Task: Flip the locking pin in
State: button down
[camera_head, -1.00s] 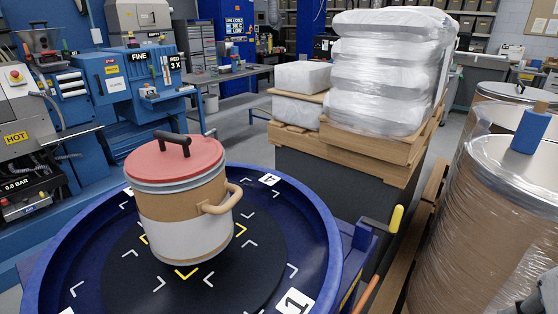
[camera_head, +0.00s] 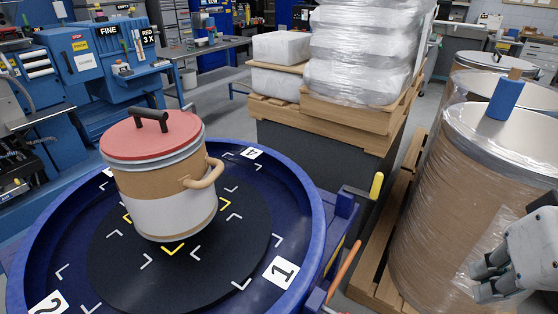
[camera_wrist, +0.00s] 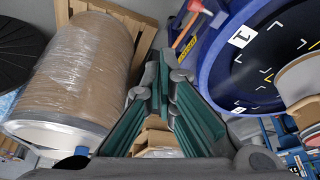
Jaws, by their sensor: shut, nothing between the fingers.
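A blue round turntable (camera_head: 312,215) with numbered marks fills the lower left of the head view, and its rim shows in the wrist view (camera_wrist: 215,90). Beside its right edge, a yellow-tipped dark lever (camera_head: 376,186) stands up and an orange rod (camera_head: 345,268) slants. The orange rod also shows in the wrist view (camera_wrist: 186,30). I cannot tell for certain which part is the locking pin. My gripper (camera_head: 484,283) is at the lower right of the head view, right of the turntable and apart from it. In the wrist view its green-padded fingers (camera_wrist: 163,62) come together, shut and empty.
A pot-like drum with a red lid (camera_head: 165,182) stands on the turntable. Wrapped brown drums (camera_head: 440,200) on a pallet stand close to my gripper. A wooden pallet (camera_head: 325,118) bears wrapped sacks behind. A narrow gap lies between the turntable and the drums.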

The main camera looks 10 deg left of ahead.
jog(key=shift+w, duration=0.1)
jog(key=w+d+f+m+g+p, duration=0.1)
jog(key=w+f+m+g+p, duration=0.1)
jog(key=w+f+m+p, duration=0.55)
jog(key=s+f+m+g+y+p, duration=0.1)
jog(key=s+f+m+y+p, duration=0.1)
jog(key=f+m, duration=1.3)
jog(key=shift+s+a+f+y+p, duration=0.35)
jog(key=shift+s+f+p, duration=0.25)
jog(key=shift+f, duration=0.6)
